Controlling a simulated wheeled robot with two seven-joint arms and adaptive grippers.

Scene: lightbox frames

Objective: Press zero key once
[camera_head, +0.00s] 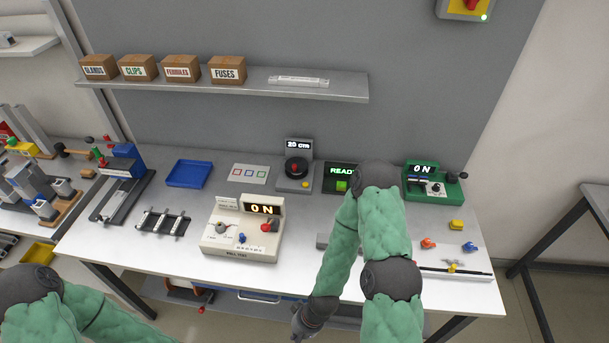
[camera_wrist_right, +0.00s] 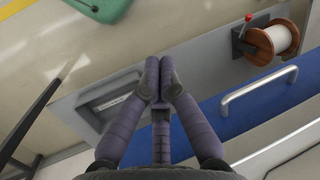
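I cannot make out a key marked zero. A device with a green READY display (camera_head: 341,171) and a green block below it stands at the back of the table, partly hidden behind my right arm. A cream device (camera_head: 232,246) reading ON, with a red-knobbed lever and small knobs, stands at the front. My right gripper (camera_head: 297,324) hangs low in front of the table edge, away from the devices. In the right wrist view its fingers (camera_wrist_right: 160,67) are together and hold nothing visible. Only part of my left arm shows at the lower left; its gripper is out of view.
A blue tray (camera_head: 188,174) lies left. A shelf (camera_head: 225,88) with labelled boxes hangs above. A grey handle (camera_wrist_right: 258,92) shows near my right gripper.

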